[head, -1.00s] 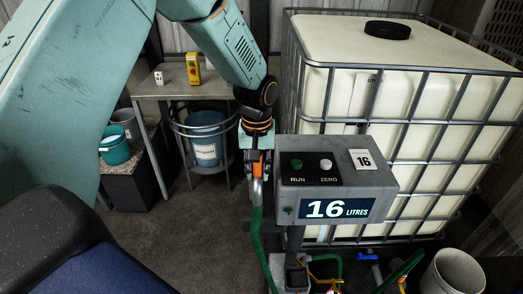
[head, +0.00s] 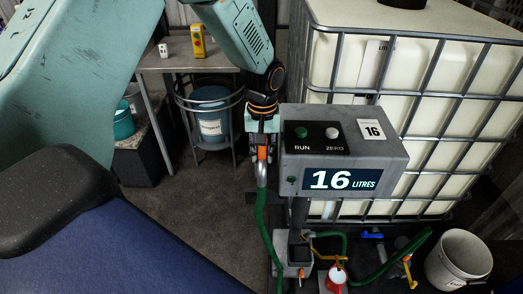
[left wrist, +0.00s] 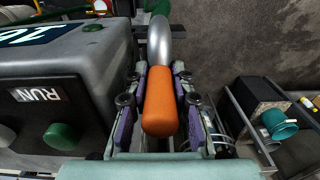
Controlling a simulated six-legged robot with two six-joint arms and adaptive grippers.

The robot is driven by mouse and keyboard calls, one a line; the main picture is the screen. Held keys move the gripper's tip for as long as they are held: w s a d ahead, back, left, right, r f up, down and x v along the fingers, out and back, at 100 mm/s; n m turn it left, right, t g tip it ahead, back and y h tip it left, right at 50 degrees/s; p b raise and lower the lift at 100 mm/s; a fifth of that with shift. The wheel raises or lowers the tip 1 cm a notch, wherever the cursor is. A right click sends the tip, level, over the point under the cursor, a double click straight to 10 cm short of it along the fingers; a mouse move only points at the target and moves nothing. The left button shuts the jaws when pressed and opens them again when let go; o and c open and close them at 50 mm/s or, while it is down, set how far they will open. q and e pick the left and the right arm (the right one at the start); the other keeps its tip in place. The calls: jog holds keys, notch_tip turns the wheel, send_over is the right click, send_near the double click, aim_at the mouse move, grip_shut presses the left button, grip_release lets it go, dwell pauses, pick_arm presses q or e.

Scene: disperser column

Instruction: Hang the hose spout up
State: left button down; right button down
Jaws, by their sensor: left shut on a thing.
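The hose spout (left wrist: 160,45) is a bent silver pipe with an orange grip (left wrist: 160,105), fixed to a green hose (head: 264,225). My left gripper (left wrist: 160,90) is shut around the orange grip. In the head view the left gripper (head: 261,150) holds the spout (head: 262,174) just left of the grey disperser box (head: 340,150), with the hose hanging below. The box reads 16 litres and has a green RUN button (head: 301,132) and a white ZERO button (head: 332,133). I cannot make out a hook or holder for the spout. My right gripper is not in view.
A large caged white tank (head: 440,90) stands behind the box. A white bucket (head: 460,258) and a red jug (head: 336,278) stand on the floor at lower right. A blue drum (head: 208,115) and a metal table (head: 180,55) are at back left. Open floor lies left of the column.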

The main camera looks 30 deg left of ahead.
pick_arm(q)
notch_tip(320, 180, down, 2)
jog(key=shift+f+b, duration=0.1)
jog(key=shift+b, duration=0.65)
notch_tip(320, 180, down, 5)
jog(key=b, duration=0.4)
jog(key=shift+r+b, duration=0.2)
jog(key=shift+b, duration=0.15)
jog(key=shift+a+f+b, duration=0.15)
jog(key=shift+f+b, duration=0.05)
jog(key=shift+f, duration=0.5)
jog(key=shift+a+f+b, duration=0.1)
jog(key=shift+f+b, duration=0.05)
jog(key=shift+f, duration=0.75)
jog(key=shift+d+f, duration=0.15)
jog(key=shift+f, duration=0.15)
jog(key=shift+f, duration=0.1)
jog(key=shift+f, duration=0.15)
